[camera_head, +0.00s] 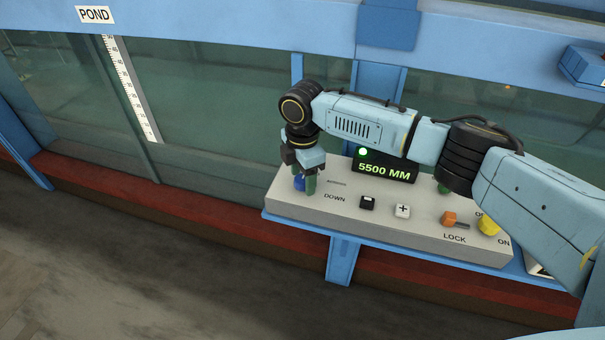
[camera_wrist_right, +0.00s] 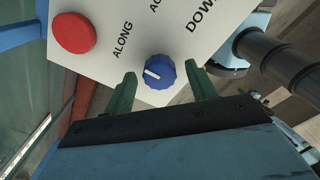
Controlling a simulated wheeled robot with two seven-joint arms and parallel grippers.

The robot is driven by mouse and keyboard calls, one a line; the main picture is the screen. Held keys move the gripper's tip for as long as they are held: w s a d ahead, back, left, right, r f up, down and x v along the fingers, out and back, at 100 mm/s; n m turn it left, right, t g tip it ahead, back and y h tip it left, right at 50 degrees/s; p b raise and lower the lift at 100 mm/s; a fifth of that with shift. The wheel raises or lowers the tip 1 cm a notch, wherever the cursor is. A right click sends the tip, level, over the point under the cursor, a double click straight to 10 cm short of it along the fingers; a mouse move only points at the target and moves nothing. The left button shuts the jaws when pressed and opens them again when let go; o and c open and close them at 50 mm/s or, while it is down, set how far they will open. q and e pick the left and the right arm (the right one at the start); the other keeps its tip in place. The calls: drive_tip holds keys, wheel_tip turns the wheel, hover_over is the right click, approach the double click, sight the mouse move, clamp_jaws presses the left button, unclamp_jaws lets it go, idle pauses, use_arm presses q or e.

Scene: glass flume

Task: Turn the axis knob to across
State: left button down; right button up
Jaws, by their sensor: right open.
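The axis knob (camera_wrist_right: 160,72) is blue with a ribbed edge and a white pointer line. In the right wrist view the pointer points left, on the side of the word ALONG; a partly cut-off label starting "AC" lies further up. In the head view the knob (camera_head: 298,184) is at the left end of the grey control panel (camera_head: 430,232), partly hidden by my right gripper (camera_head: 304,181). My right gripper (camera_wrist_right: 161,70) is open, its green fingers on either side of the knob with a gap at each side. My left gripper is not in view.
A red button (camera_wrist_right: 74,33) is near the knob. The panel also carries a black switch (camera_head: 367,203), a white plus button (camera_head: 402,211), an orange lock lever (camera_head: 450,219), a yellow knob (camera_head: 489,225) and a display (camera_head: 385,168) reading 5500 MM. Glass flume wall (camera_head: 220,100) stands behind.

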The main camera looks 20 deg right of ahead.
drive_tip(key=c, duration=1)
drive_tip(key=shift+r+m+p, duration=0.15)
drive_tip(key=shift+m+p, duration=0.25)
drive_tip(key=shift+p, duration=0.35)
drive_tip(key=m+p, duration=0.4)
drive_tip(key=p, duration=0.2)
drive_tip(key=shift+m+p, duration=1.4)
drive_tip(key=shift+m, duration=0.6)
drive_tip(key=o, duration=1)
